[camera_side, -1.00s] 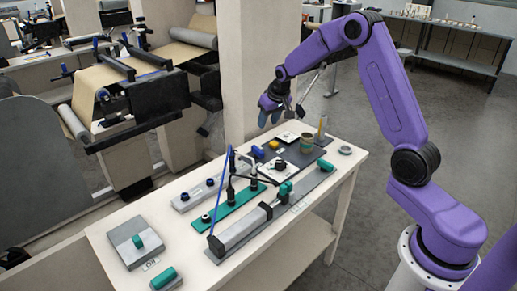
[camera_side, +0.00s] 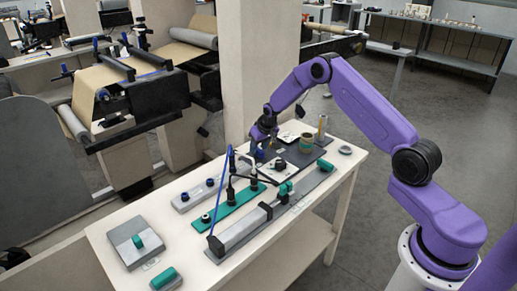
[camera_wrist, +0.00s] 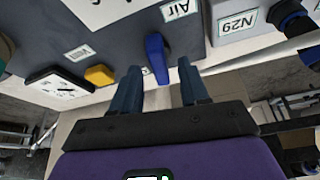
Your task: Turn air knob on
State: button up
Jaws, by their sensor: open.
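The air knob (camera_wrist: 157,58) is a blue lever-shaped knob on a dark grey panel (camera_wrist: 215,62), near a white label reading "Air" (camera_wrist: 180,9) in the wrist view. My gripper (camera_wrist: 160,84) is open, with one dark blue finger on each side of the knob's line. The knob shows between and just beyond the fingertips; I cannot tell whether they touch it. In the side view my gripper (camera_side: 263,142) is low over the panel's far left corner, and the knob is mostly hidden there.
A yellow knob (camera_wrist: 99,75) and a white gauge (camera_wrist: 58,91) lie left of the blue knob in the wrist view. A grey block with dark blue knobs (camera_side: 199,193) and a teal strip (camera_side: 229,207) stand nearer on the white table (camera_side: 108,232).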

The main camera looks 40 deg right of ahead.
jog(key=shift+w+f, duration=0.25)
jog(key=shift+f, duration=0.4)
grip_shut()
jog(key=shift+s+d+f+n+y, duration=0.15)
jog(key=shift+n+y, duration=0.15)
jog(key=shift+n, duration=0.5)
grip_release()
